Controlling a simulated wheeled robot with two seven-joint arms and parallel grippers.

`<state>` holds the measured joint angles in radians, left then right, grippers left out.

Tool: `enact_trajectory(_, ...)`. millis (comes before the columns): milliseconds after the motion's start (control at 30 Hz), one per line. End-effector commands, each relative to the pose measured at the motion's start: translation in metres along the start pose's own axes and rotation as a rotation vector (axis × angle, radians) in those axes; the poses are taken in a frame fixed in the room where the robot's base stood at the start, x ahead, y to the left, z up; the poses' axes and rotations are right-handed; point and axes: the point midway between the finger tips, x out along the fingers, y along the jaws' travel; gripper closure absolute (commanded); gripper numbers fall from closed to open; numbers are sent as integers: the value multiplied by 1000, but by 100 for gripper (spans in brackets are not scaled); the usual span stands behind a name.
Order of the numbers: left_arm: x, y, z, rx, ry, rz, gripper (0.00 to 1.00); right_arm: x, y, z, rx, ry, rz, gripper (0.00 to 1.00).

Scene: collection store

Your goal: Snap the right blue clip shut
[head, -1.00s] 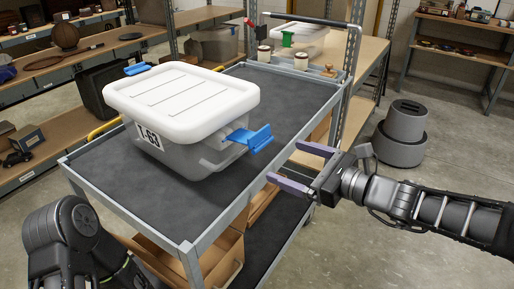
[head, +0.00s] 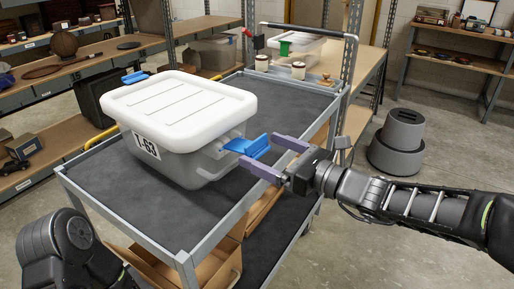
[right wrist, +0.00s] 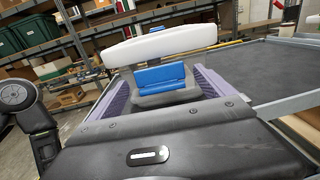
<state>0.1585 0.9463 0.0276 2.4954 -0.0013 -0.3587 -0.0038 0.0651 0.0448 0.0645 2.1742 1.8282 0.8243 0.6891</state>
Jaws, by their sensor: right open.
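The clear grey tub (head: 190,170) with a white lid (head: 180,108) and a T-63 label stands on the cart. The right blue clip (head: 255,148) sticks outward from the tub's right end, below the lid rim; it also shows in the right wrist view (right wrist: 163,76). My right gripper (head: 260,149) is open, its two purple fingers pointing at the tub, one on each side of the clip. In the right wrist view the clip lies between the fingers with gaps at both sides. My left gripper is out of view.
The cart's dark top (head: 150,215) has free room around the tub. The left blue clip (head: 134,77) sticks out at the tub's far end. Two small jars and a second tub (head: 293,48) with a green clip are behind. A dark grey round object (head: 397,145) stands on the floor at right.

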Motion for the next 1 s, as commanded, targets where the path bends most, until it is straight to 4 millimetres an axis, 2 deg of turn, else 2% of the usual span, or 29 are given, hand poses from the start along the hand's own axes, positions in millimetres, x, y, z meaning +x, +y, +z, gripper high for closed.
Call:
enact_trajectory(100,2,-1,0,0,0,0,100,17,0,0,-1,0,2,7)
enact_trajectory(200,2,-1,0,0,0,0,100,26,0,0,1,1,0,7)
enact_trajectory(533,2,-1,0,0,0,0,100,29,0,0,-1,0,-1,8)
enact_trajectory(1000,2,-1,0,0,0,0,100,29,0,0,-1,0,-1,47)
